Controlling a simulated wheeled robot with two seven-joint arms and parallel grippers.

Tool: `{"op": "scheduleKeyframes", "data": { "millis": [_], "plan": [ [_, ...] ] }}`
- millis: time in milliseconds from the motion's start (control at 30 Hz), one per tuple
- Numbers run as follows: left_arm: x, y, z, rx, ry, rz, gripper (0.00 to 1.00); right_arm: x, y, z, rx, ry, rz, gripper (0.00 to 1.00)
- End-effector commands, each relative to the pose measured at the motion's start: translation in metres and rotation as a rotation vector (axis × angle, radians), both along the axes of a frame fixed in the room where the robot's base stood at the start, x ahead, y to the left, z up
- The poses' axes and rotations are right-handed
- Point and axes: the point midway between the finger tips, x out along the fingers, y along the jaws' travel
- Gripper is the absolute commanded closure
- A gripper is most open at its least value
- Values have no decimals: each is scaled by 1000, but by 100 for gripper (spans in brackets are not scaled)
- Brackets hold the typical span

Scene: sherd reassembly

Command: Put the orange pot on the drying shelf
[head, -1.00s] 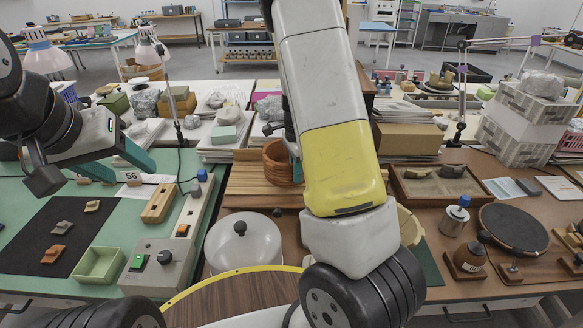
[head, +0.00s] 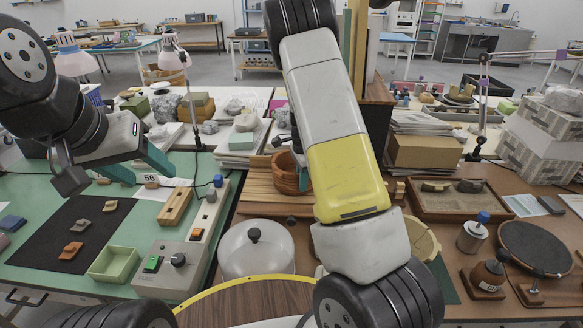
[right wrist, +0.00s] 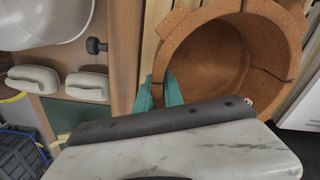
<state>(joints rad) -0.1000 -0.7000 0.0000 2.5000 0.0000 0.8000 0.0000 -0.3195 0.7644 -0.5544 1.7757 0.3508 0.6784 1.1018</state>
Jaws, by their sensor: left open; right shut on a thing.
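The orange pot (head: 289,173) stands beyond the white dome in the head view, partly hidden by my right arm. In the right wrist view the pot (right wrist: 218,58) shows its open mouth, with dark seams in its wall and an uneven rim. My right gripper (right wrist: 161,90) is shut on the pot's wall at the rim. In the head view my right arm hides most of that gripper. Wooden slats (head: 255,202) lie around the pot's base; I cannot tell whether they are the drying shelf. My left gripper (head: 148,174) is open and empty above the green mat.
The white dome (head: 258,258) with a dark knob stands in front of the slats. A control box (head: 178,262) and a green tray (head: 114,265) are at left. A sherd tray (head: 459,210), a dark turntable (head: 536,247) and a brown bottle (head: 488,275) are at right.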

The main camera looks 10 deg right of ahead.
Motion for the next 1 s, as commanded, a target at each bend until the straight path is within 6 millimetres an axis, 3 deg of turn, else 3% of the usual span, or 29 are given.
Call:
{"op": "scheduleKeyframes", "data": {
  "millis": [200,233,333,733,1000],
  "plan": [
    [0,0,0,0,0,0,44,1,0,-1,0,-4,0,100],
    [0,0,0,0,0,0,44,0,0,-3,0,1,0,86],
    [0,0,0,0,0,0,44,0,0,-3,0,0,0,66],
    [0,0,0,0,0,0,44,0,0,3,0,-2,1,66],
    [0,0,0,0,0,0,44,1,1,52,0,-5,2,66]
  ]
}}
